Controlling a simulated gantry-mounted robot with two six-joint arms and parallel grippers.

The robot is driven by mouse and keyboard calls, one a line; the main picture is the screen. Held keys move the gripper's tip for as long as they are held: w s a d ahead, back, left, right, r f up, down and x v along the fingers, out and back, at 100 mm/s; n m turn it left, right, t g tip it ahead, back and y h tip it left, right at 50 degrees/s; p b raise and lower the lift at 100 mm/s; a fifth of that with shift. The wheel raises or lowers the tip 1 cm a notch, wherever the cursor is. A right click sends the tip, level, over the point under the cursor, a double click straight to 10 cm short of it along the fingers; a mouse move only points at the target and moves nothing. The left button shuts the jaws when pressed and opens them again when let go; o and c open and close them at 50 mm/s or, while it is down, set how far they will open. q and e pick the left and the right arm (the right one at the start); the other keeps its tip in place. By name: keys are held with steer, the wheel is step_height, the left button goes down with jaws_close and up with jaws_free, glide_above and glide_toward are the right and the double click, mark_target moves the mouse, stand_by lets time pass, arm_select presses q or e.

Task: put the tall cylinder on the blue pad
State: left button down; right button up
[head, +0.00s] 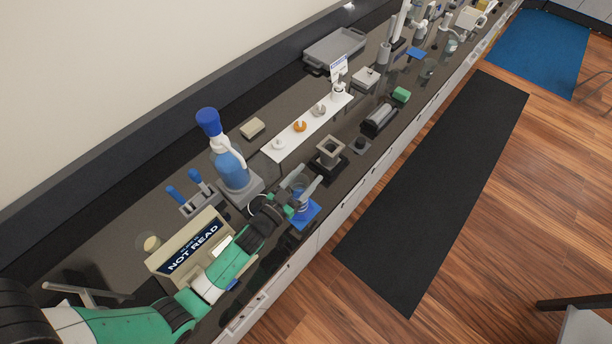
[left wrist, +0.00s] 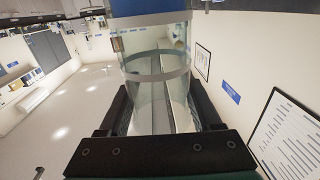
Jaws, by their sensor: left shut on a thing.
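My left gripper (head: 293,199) is shut on a clear glass tall cylinder (head: 299,183). In the left wrist view the cylinder (left wrist: 158,70) stands out between the two dark fingers (left wrist: 160,120), with a ring around it and a blue part at the top of the picture. A square blue pad (head: 309,216) lies at the counter's front edge, just below and beside the gripper in the head view. The cylinder's lower end is over or close to this pad; I cannot tell whether they touch. My right gripper is not in view.
A grey square block (head: 329,152) stands to the right. A white strip (head: 308,128) with small pieces lies behind. Several instruments crowd the far counter.

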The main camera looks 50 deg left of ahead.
arm_select(q)
steer(key=shift+f+b, duration=0.35)
steer(key=shift+f, duration=0.15)
jaws_free()
steer(key=s, duration=0.3)
steer(key=s+d+p, duration=0.1)
steer(key=s, duration=0.3)
steer(key=s+d, duration=0.1)
steer(key=s, duration=0.3)
steer(key=shift+s+d+p, duration=0.15)
steer(key=shift+s+p, duration=0.05)
steer(key=shift+p, duration=0.1)
stand_by(0.4)
